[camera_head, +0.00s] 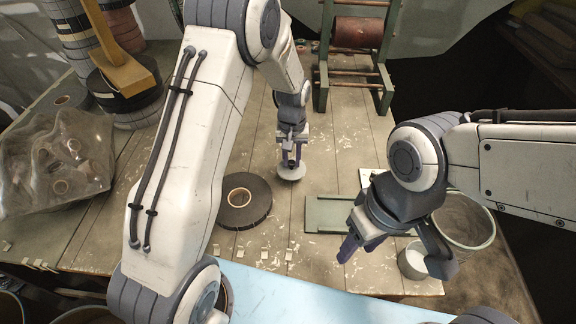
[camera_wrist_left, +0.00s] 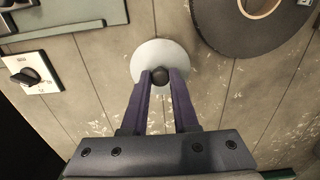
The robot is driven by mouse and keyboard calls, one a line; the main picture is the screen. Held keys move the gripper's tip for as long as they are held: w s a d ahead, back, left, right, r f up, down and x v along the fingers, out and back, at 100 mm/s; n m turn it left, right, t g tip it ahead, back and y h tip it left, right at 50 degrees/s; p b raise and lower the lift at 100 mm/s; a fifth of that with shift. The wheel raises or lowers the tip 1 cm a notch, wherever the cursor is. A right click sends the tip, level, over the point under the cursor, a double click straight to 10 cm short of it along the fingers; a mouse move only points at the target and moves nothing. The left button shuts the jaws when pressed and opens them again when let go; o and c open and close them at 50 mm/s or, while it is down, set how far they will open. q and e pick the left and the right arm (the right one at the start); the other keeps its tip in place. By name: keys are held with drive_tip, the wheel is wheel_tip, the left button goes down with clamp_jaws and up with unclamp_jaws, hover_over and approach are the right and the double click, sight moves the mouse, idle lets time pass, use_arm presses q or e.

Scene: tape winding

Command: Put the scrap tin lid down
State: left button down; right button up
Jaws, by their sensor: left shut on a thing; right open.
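The scrap tin lid is a pale grey disc (camera_head: 291,172) with a dark round knob; it also shows in the left wrist view (camera_wrist_left: 151,53). My left gripper (camera_head: 291,158) is shut on the knob, and its purple fingers flank it in the left wrist view (camera_wrist_left: 160,80). The lid is at or just above the wooden table; I cannot tell whether it touches. An open, light grey tin (camera_head: 411,262) stands at the right, partly behind my right gripper. My right gripper (camera_head: 362,247) is open and empty to the left of the tin.
A black tape roll (camera_head: 243,201) lies left of the lid. A flat green plate (camera_head: 330,214) lies in front right of it. A larger bin (camera_head: 466,218) stands far right. A green rack with a red-brown roll (camera_head: 357,33) stands behind. Bare boards surround the lid.

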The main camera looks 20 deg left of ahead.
sight(288, 169)
use_arm(q)
drive_tip(key=shift+a+f, duration=0.45)
drive_tip(key=shift+a, duration=0.1)
drive_tip(key=shift+f+p, duration=0.4)
drive_tip(key=shift+f, duration=1.5)
drive_tip(key=shift+f, duration=0.15)
drive_tip(key=c, duration=0.7)
unclamp_jaws()
